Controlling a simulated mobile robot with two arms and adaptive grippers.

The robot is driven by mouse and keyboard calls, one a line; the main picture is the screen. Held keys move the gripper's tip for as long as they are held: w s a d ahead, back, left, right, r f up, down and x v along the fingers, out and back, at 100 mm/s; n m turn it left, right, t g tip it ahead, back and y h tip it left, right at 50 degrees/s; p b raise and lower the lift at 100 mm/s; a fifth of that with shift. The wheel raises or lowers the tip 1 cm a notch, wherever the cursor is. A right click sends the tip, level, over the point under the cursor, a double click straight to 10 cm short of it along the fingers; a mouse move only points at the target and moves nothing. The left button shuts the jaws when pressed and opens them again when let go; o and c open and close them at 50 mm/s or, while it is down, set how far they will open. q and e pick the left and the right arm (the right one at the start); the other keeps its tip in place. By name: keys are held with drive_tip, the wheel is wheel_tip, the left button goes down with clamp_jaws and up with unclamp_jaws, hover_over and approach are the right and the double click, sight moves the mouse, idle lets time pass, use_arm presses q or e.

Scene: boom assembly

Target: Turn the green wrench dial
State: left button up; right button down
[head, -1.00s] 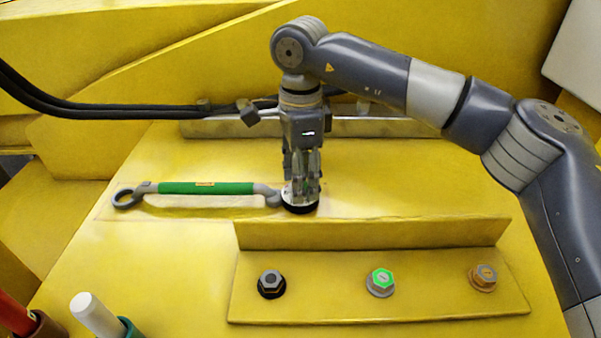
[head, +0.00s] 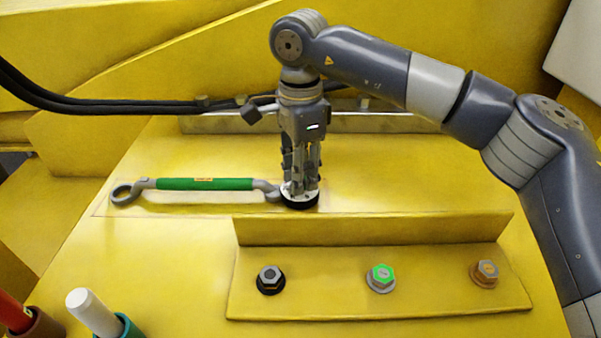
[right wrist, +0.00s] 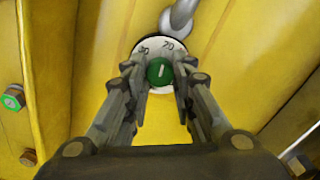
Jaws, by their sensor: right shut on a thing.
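The wrench (head: 206,184) has a green handle and grey ends and lies across the yellow panel, its ring end at the left. At its right end is the round dial base (head: 299,201), white on top with a black rim. In the right wrist view the green dial knob (right wrist: 160,72) shows a white mark pointing nearly straight up, with the numbers 30 and 70 on the white face. My right gripper (head: 301,184) points down over the dial, its fingers shut on the knob from both sides. My left gripper is out of view.
A raised yellow ledge (head: 375,230) stands in front of the dial. Below it are a black bolt (head: 270,280), a green-topped bolt (head: 381,278) and an orange-brown bolt (head: 485,273). A white-handled tool (head: 92,312) in a green holder stands at the lower left. Black cables run behind the arm.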

drive_tip(key=n+b, duration=0.1)
drive_tip(key=n, duration=0.4)
drive_tip(key=shift+a, duration=0.1)
drive_tip(key=n, duration=0.5)
drive_tip(key=shift+r+n, duration=0.1)
drive_tip(key=shift+n, duration=0.3)
drive_tip(key=n, duration=0.5)
drive_tip(key=shift+n, duration=0.3)
drive_tip(key=n, duration=0.5)
drive_tip(key=shift+n, duration=0.4)
drive_tip(key=c, duration=1.3)
unclamp_jaws()
drive_tip(key=shift+c, duration=0.2)
